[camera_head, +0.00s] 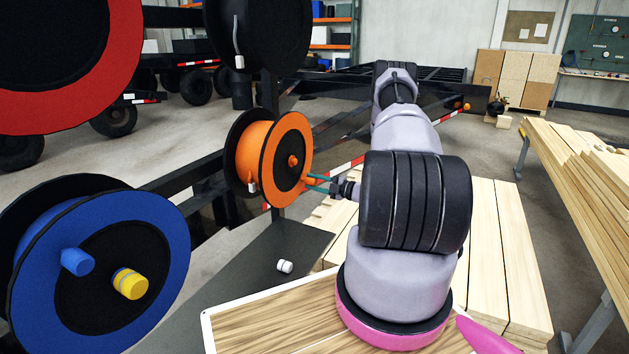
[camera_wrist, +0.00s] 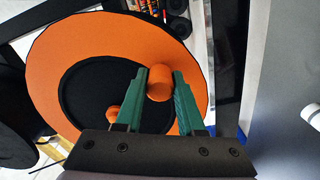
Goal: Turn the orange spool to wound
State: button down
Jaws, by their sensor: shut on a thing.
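The orange spool (camera_head: 268,158) is mounted on a dark post in the middle of the head view. Its orange face ring with a black inner disc fills much of the wrist view (camera_wrist: 60,75). An orange crank knob (camera_wrist: 159,82) stands out from the face near its right side. An orange hub (camera_wrist: 115,113) sits at the disc's middle, partly hidden by a finger. My gripper (camera_head: 318,184) reaches the spool's lower right side. Its two green fingers are shut on the knob, one on each side, also in the wrist view (camera_wrist: 160,88). No wound or unwound mark is readable.
A blue spool (camera_head: 172,240) with a yellow knob stands at the lower left. A red spool (camera_head: 125,90) and a black one (camera_head: 258,30) are above. A small white cylinder (camera_head: 285,266) lies on the dark surface below. Planks (camera_head: 490,250) lie right of my arm.

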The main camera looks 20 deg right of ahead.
jog(key=shift+s+f, duration=0.1)
dwell(0.3)
jog(key=c, duration=0.5)
grip_release()
jog(key=v, duration=1)
jog(key=shift+s+d, duration=0.3)
